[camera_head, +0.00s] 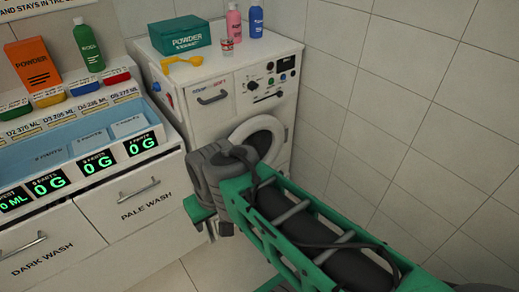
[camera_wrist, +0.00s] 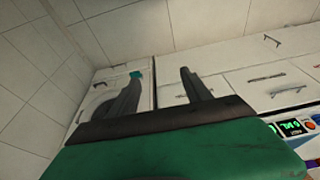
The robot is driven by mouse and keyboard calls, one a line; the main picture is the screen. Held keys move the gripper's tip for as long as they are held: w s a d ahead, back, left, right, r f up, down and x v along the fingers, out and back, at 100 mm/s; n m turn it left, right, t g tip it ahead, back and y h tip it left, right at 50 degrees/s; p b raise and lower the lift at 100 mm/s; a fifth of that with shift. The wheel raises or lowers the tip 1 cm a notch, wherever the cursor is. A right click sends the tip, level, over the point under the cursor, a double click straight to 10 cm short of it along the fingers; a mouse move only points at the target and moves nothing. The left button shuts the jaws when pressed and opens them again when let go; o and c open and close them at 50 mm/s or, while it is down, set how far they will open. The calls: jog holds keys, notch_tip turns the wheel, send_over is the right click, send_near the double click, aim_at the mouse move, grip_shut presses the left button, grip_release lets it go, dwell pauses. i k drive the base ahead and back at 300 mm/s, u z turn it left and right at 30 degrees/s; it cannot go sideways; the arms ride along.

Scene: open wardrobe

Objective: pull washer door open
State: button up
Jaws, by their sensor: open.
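The white washer (camera_head: 215,75) stands against the tiled wall in the head view. Its round door (camera_head: 240,131) has a pale ring and dark glass and looks flush with the front; my arm covers its lower part. In the head view my arm and wrist hide my fingers. In the wrist view my gripper (camera_wrist: 162,88) is open, with two dark fingers apart and nothing seen between them. The washer front (camera_wrist: 88,98) shows at the left there, with part of the round door (camera_wrist: 97,88) behind and beside the left finger. I see no contact with the door.
A green powder box (camera_head: 180,36), yellow scoop (camera_head: 182,63), can (camera_head: 227,47), pink bottle (camera_head: 234,22) and blue bottle (camera_head: 256,18) stand on the washer. Left is a cabinet with a pale wash drawer (camera_head: 140,200) and digital scales. Tiled wall (camera_head: 400,110) closes off the right.

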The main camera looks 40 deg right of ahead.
aim_at(280, 132)
jog(key=z, duration=2.45)
jog(key=k, duration=0.4)
jog(key=u, duration=3)
jog(key=i, duration=0.5)
jog(key=z, duration=0.05)
